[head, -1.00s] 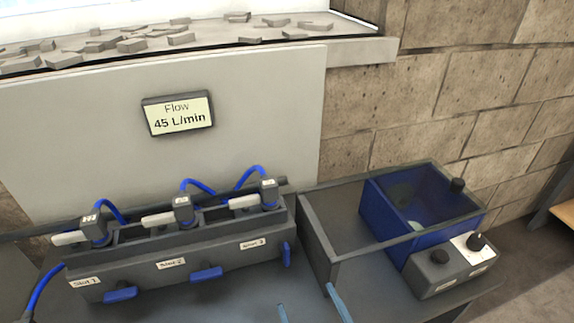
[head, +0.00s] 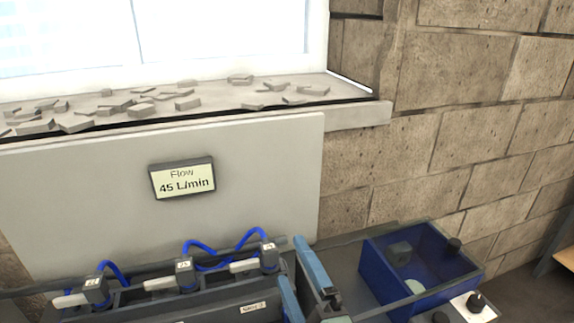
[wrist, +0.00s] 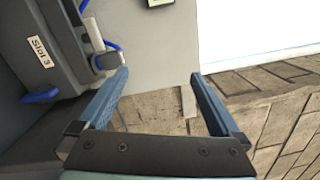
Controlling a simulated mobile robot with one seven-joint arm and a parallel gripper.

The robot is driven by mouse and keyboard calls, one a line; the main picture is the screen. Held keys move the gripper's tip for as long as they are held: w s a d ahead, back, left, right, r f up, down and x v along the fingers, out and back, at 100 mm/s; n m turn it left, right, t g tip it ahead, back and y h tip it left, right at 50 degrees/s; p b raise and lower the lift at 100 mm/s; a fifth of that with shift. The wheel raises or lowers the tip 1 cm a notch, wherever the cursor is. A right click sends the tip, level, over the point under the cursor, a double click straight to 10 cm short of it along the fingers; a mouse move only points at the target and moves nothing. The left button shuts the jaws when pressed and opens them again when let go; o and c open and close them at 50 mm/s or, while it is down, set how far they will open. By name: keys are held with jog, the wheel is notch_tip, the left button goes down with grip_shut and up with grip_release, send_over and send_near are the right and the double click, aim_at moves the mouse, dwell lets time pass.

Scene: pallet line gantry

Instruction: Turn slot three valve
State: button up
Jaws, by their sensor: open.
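The slot three valve's blue handle (wrist: 41,96) shows in the wrist view, beside the "Slot 3" label (wrist: 40,51), at the left. In the head view the Slot 3 label (head: 253,307) shows at the bottom edge, but its handle is not visible. My gripper (head: 291,258) is open, its two blue fingers to the right of the slot unit in the head view. In the wrist view my gripper (wrist: 160,73) has nothing between its fingers, and the handle lies outside them to the left.
A flow display (head: 182,178) reads 45 L/min on the pale panel. Grey connectors with blue hoses (head: 205,252) top the slot unit (head: 215,300). A blue bin (head: 375,272) and a black knob (head: 476,300) on a white plate stand to the right. A stone wall is behind.

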notch_tip(320, 180, up, 18)
jog(key=w+a+n+t+h+p, duration=0.1)
jog(key=n+t+p, duration=0.1)
jog(key=n, duration=0.6)
jog(key=shift+f+p, duration=0.25)
jog(key=shift+p, duration=0.1)
jog(key=shift+w+a, duration=0.1)
jog(key=s+r+n+t+h+p, duration=0.1)
jog(key=s+r+n+t, duration=0.3)
jog(key=r, duration=0.9)
jog(key=s+r+n+t+h+p, duration=0.2)
jog(key=s+r, duration=0.6)
jog(key=r, duration=0.6)
jog(key=n+t+h, duration=0.1)
jog(key=n+h, duration=0.1)
jog(key=n, duration=0.1)
jog(key=shift+r+t, duration=0.15)
jog(key=shift+t, duration=0.25)
